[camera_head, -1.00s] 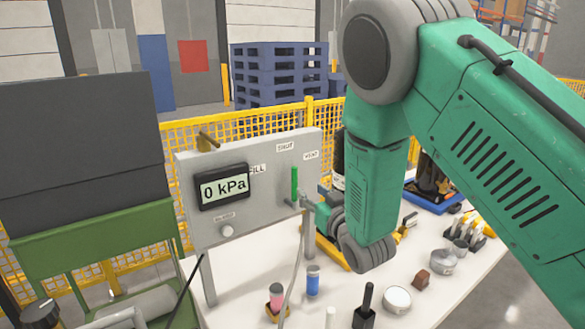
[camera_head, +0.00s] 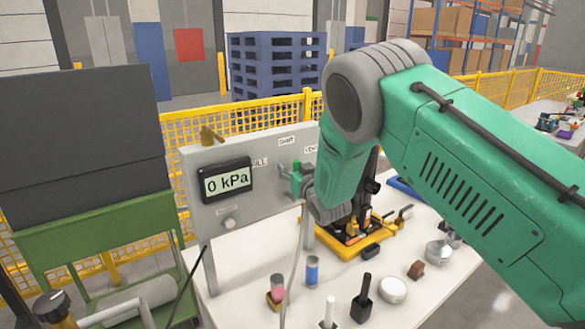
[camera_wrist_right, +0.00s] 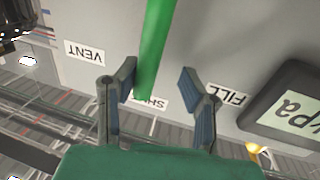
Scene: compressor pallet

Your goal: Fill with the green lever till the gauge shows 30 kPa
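The green lever (camera_wrist_right: 153,45) is on the grey panel (camera_head: 263,190), its tip by the SHUT label in the right wrist view. The FILL label (camera_wrist_right: 227,95) and VENT label (camera_wrist_right: 85,53) are to either side. My right gripper (camera_wrist_right: 158,77) is open. Its two fingers straddle the lever, which is closer to the VENT-side finger; I see no grip on it. In the head view the gripper and wrist cover much of the lever. The gauge (camera_head: 227,181) reads 0 kPa. My left gripper is not in view.
The white table (camera_head: 240,270) carries a red-capped vial (camera_head: 277,288), a blue vial (camera_head: 312,271), a black-handled tool (camera_head: 363,300) and a round white dish (camera_head: 392,290). A thin hose hangs in front of the panel. A yellow fence (camera_head: 230,125) stands behind.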

